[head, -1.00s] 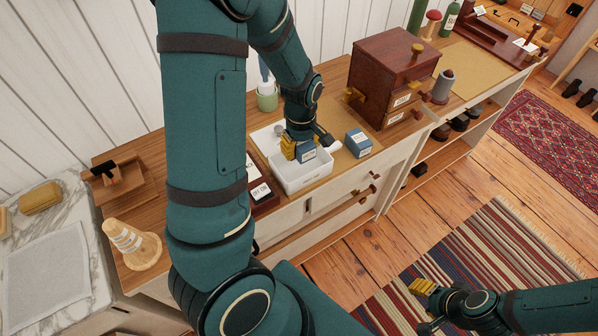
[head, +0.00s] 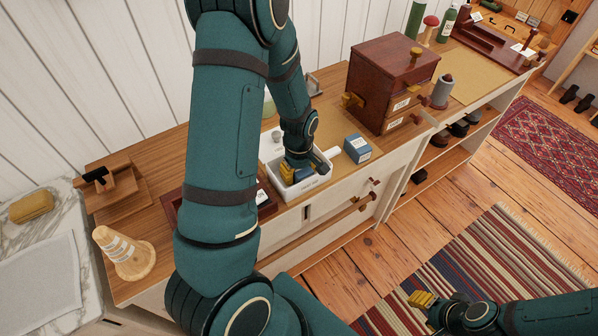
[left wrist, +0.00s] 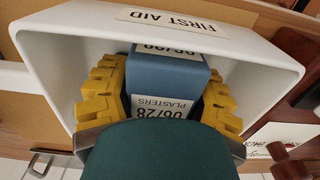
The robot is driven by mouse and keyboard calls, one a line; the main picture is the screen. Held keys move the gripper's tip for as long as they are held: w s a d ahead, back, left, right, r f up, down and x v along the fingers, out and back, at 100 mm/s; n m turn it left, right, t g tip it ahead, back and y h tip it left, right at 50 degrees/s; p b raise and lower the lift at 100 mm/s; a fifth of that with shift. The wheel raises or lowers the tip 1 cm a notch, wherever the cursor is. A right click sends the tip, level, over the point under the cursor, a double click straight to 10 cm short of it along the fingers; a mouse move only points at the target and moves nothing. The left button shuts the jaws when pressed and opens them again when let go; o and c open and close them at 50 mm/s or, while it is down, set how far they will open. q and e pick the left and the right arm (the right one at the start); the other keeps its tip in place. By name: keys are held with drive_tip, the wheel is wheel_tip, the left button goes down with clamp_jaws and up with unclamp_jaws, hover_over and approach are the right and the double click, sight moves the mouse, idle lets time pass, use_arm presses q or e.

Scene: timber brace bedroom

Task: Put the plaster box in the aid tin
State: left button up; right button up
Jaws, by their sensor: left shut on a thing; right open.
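The plaster box is blue with white labels; in the left wrist view the box (left wrist: 168,75) shows "PLASTERS 06/28". My left gripper (head: 298,174) has its yellow fingers on both sides of it. The aid tin (head: 304,192) is a white open box on the cabinet top. The left wrist view shows its "FIRST AID" wall (left wrist: 255,50) around the box and fingers. The plaster box is inside the tin's opening; whether it touches the floor is hidden. My right gripper (head: 424,303) is open and empty, above the striped rug.
Another blue box (head: 358,149) with a white label stands right of the tin. A dark red drawer chest (head: 390,85) stands behind it. A dark red tray (head: 265,200) lies left of the tin, partly hidden by my arm. A wooden cone (head: 122,252) stands at the left.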

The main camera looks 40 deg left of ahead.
use_arm(q)
drive_tip(key=o, duration=1.2)
drive_tip(key=shift+f, duration=0.15)
drive_tip(key=shift+r, duration=0.5)
wheel_tip(320, 180, up, 11)
drive_tip(key=p, duration=0.3)
drive_tip(key=shift+r+p, duration=0.2)
drive_tip(key=shift+p, duration=0.1)
